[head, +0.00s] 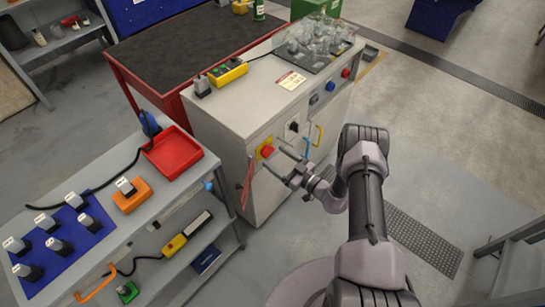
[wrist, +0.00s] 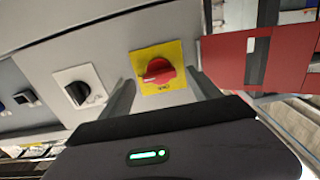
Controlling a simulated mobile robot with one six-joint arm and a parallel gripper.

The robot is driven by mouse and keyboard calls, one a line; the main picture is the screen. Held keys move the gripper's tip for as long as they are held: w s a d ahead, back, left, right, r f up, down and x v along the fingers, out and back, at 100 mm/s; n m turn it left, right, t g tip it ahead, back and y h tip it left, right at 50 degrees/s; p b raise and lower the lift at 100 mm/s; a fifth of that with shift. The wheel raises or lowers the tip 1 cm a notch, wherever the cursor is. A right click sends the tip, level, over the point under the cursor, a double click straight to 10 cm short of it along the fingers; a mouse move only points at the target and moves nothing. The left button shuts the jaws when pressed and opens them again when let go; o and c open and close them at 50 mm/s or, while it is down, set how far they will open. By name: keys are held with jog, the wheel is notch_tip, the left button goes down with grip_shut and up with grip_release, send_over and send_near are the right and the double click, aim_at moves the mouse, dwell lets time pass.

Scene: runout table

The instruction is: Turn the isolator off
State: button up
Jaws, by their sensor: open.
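The isolator is a red rotary handle on a yellow plate (head: 266,151) on the front of the grey cabinet (head: 225,135). In the wrist view the isolator (wrist: 158,71) sits upper centre, its handle lying roughly level across the plate; the small lettering is unreadable. My gripper (head: 275,155) is open in front of the cabinet face. In the wrist view the fingers of my gripper (wrist: 163,90) stand apart, one to each side of the yellow plate, with nothing between them. They appear short of the handle; exact distance is unclear.
A black knob on a white plate (wrist: 80,90) is left of the isolator in the wrist view. A red hanging piece (head: 246,184) is close by the isolator. A workbench (head: 130,225) with a red tray (head: 173,152) stands left. The floor (head: 440,140) to the right is largely clear.

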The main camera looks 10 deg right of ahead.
aim_at(268, 151)
jog(key=shift+x, duration=1.25)
jog(key=c, duration=1.4)
jog(key=shift+o, duration=0.2)
jog(key=shift+n+b, duration=0.3)
jog(key=n+b, duration=0.5)
jog(key=n, duration=1.1)
jog(key=shift+n, duration=0.7)
